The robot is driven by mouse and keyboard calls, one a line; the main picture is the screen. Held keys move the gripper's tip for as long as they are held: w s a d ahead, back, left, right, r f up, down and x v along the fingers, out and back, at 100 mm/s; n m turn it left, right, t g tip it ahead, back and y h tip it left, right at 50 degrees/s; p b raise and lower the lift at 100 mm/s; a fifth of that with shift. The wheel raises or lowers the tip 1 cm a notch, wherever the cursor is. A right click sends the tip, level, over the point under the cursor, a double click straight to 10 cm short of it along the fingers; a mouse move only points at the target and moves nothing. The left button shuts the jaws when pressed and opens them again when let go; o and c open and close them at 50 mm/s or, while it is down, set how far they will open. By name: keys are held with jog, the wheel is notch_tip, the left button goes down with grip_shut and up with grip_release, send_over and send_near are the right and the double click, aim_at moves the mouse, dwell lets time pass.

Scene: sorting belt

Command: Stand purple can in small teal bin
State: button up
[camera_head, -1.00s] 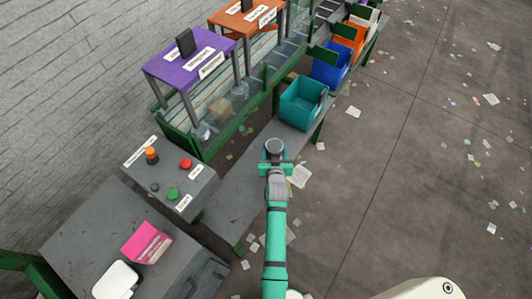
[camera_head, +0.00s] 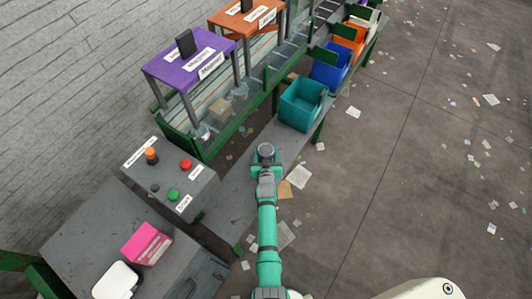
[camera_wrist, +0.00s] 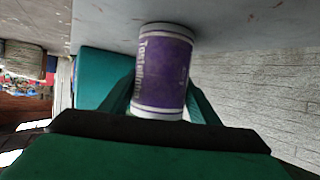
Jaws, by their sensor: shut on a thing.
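The purple can (camera_wrist: 163,75), with white bands at its ends and pale lettering, is held between the two green fingers of my gripper (camera_wrist: 160,97) in the wrist view. In the head view my gripper (camera_head: 266,160) is over the grey shelf, and I cannot make out the purple can there. The small teal bin (camera_head: 304,104) is on the shelf, beyond my gripper and to its right. Its inside is partly in view. A teal surface, likely that bin, shows behind the can in the wrist view (camera_wrist: 98,72).
Blue (camera_head: 330,72) and orange (camera_head: 348,42) bins stand farther along past the teal bin. A button panel (camera_head: 172,180) stands near left.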

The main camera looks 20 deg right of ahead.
jog(key=shift+f, duration=0.1)
jog(key=o, duration=1)
